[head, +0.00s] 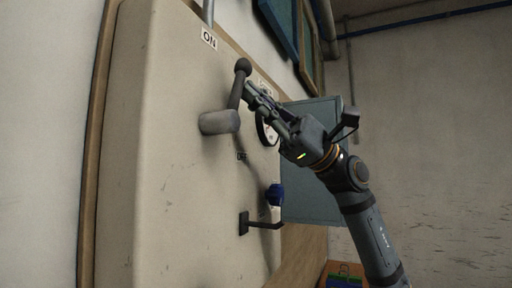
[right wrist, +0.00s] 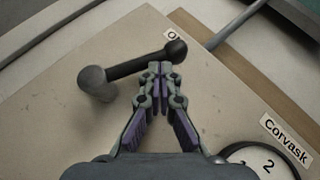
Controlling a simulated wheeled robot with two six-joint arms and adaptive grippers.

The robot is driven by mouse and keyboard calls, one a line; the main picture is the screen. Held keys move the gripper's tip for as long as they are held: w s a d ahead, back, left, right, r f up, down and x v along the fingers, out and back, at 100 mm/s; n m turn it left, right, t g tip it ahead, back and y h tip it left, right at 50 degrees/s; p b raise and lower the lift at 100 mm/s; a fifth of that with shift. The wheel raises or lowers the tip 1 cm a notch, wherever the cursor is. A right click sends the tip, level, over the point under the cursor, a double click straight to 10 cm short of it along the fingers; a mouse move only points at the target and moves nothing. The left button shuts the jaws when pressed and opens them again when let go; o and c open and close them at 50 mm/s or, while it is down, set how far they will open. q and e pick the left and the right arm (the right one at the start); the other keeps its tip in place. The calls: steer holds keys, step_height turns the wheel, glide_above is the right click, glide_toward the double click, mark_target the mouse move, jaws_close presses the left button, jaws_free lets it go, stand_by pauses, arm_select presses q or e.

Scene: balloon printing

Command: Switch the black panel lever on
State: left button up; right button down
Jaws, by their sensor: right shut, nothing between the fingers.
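The black panel lever (head: 237,92) has a round knob and turns on a grey cylinder (head: 219,122) on a cream panel (head: 170,150). My left gripper is not in view.
A round dial (head: 267,130) sits behind my right gripper, and a Corvask label (right wrist: 287,139) is beside it. A grey-blue box (head: 312,200) stands behind my right arm.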

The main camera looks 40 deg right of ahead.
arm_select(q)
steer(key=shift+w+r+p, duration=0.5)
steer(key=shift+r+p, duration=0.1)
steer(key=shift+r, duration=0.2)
arm_select(e)
steer(key=shift+s+a+r, duration=0.25)
steer(key=shift+a+r, duration=0.55)
steer(key=shift+r, duration=0.05)
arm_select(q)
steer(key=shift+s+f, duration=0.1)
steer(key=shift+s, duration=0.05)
